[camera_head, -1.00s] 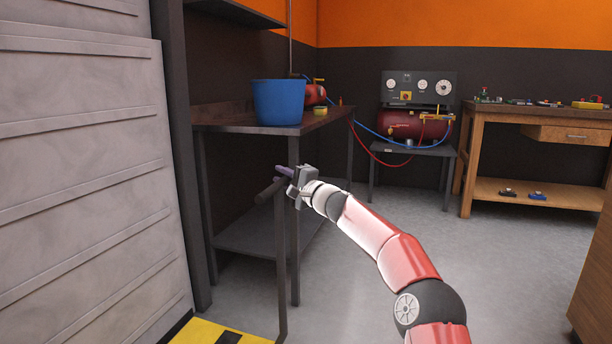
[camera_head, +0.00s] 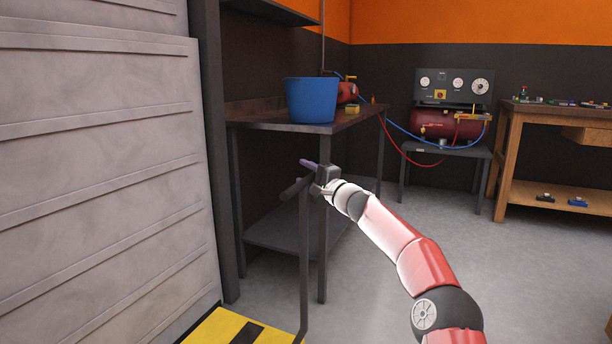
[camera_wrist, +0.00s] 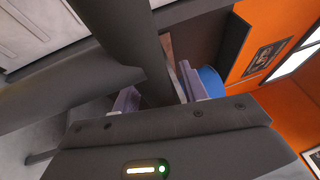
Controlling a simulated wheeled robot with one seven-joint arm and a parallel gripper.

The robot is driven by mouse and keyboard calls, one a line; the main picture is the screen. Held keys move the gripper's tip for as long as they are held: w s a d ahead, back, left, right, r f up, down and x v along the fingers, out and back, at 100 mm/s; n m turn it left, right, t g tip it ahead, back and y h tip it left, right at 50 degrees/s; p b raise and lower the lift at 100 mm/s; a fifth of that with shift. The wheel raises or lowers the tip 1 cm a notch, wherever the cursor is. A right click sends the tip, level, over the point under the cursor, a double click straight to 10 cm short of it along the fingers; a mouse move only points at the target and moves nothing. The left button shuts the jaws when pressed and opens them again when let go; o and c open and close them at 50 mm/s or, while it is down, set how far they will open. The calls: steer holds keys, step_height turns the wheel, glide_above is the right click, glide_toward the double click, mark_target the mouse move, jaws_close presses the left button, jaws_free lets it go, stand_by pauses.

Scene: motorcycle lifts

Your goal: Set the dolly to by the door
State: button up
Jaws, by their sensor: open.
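The dolly shows as a dark grey handle (camera_head: 304,255), an upright post with a short bar at its top, in the lower middle of the head view. My gripper (camera_head: 313,180) is at the top of this handle. In the wrist view its two purple-grey fingers (camera_wrist: 158,88) are apart, with a dark bar between them. I cannot tell whether either finger touches it. The large pale ribbed panel on the left (camera_head: 100,150) looks like the door. The dolly handle stands to the right of it.
A dark workbench (camera_head: 260,118) with a blue bucket (camera_head: 311,100) stands behind the handle. A red compressor (camera_head: 445,123) is farther back. A wooden bench (camera_head: 510,165) is at right. A yellow-black striped surface (camera_head: 215,328) lies low beside the door. Grey floor is open at right.

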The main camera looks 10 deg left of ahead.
steer(key=shift+d, duration=0.1)
steer(key=b+v, duration=0.4)
steer(key=v, duration=0.3)
steer(key=shift+s+d+b, duration=0.15)
steer(key=shift+s+b, duration=0.05)
steer(key=shift+b, duration=0.15)
steer(key=shift+f, duration=0.15)
